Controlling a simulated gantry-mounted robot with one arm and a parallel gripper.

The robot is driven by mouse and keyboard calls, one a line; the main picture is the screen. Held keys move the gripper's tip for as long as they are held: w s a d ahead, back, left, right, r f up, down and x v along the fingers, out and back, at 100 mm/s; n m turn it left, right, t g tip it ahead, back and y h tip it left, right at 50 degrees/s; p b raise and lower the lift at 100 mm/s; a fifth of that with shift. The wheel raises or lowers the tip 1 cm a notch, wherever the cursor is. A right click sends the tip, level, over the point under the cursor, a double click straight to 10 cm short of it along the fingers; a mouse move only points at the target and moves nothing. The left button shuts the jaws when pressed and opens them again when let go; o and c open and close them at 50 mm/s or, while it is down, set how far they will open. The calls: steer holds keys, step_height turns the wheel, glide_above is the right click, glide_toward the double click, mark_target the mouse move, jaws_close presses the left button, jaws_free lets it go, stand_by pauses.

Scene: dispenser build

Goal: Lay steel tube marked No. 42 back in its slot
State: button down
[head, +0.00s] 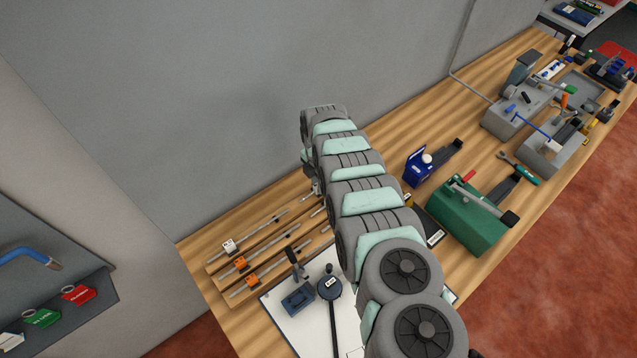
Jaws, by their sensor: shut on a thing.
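My gripper (315,188) is mostly hidden behind my arm, low over the back of the wooden rack. Only a small grey part of it shows. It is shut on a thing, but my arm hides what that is. The wooden slotted rack (215,291) lies at the left end of the bench. Slim steel rods or tubes lie along it: one with a white tag block (229,246), and two with orange blocks, one farther (240,263) and one nearer (250,280). Their right ends run toward my arm. No number is readable, so I cannot tell which is No. 42.
A white board (283,322) with a blue stand (298,299) and a dark round-topped tool (329,288) lies in front of the rack. A green toolbox (467,222) and a blue container (418,166) stand right of my arm. The grey wall borders the bench behind.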

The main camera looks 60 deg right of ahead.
steer(key=shift+f, duration=0.1)
steer(key=c, duration=1.2)
jaws_free()
steer(key=shift+o, duration=0.3)
steer(key=shift+r+p, duration=2.75)
steer(key=shift+r, duration=0.8)
